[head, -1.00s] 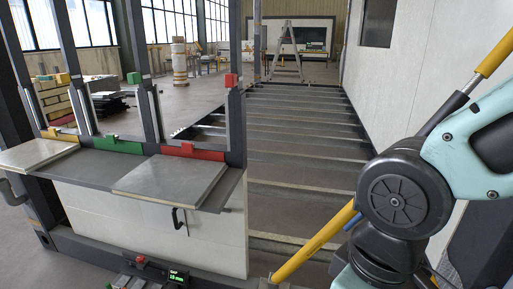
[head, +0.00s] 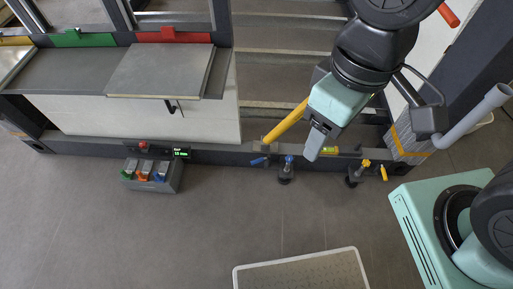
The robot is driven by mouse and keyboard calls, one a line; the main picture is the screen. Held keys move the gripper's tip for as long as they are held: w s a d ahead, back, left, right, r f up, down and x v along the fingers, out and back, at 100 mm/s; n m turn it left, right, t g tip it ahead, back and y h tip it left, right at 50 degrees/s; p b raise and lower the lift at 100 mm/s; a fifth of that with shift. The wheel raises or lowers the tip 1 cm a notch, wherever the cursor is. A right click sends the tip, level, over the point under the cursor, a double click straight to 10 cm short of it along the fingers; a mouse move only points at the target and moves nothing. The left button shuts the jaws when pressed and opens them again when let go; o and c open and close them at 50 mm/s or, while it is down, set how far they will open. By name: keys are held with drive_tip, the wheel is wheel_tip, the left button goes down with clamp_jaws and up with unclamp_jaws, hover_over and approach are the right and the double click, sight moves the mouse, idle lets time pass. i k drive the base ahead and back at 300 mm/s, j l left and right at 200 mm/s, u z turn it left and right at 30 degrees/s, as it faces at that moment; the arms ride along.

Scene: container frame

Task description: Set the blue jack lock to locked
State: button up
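The blue jack (head: 285,174) stands at the lower edge of the dark frame beam, just right of the picture's middle, with a blue top and a dark round foot. A small blue lever (head: 258,161) sticks out to its left on the beam; I cannot tell which lock position it shows. My gripper (head: 312,153) points down, to the right of the blue jack and apart from it in the picture. Its fingers are small and seen from above, so their opening is unclear. I see nothing held in it.
A yellow jack (head: 357,174) with a yellow lever (head: 384,172) stands farther right. A yellow strut (head: 286,123) slants down to the beam. A pale perforated platform (head: 302,274) lies in front. The floor between is clear.

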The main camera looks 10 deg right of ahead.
sight(255, 161)
drive_tip(key=j+z, duration=0.4)
drive_tip(key=j, duration=0.85)
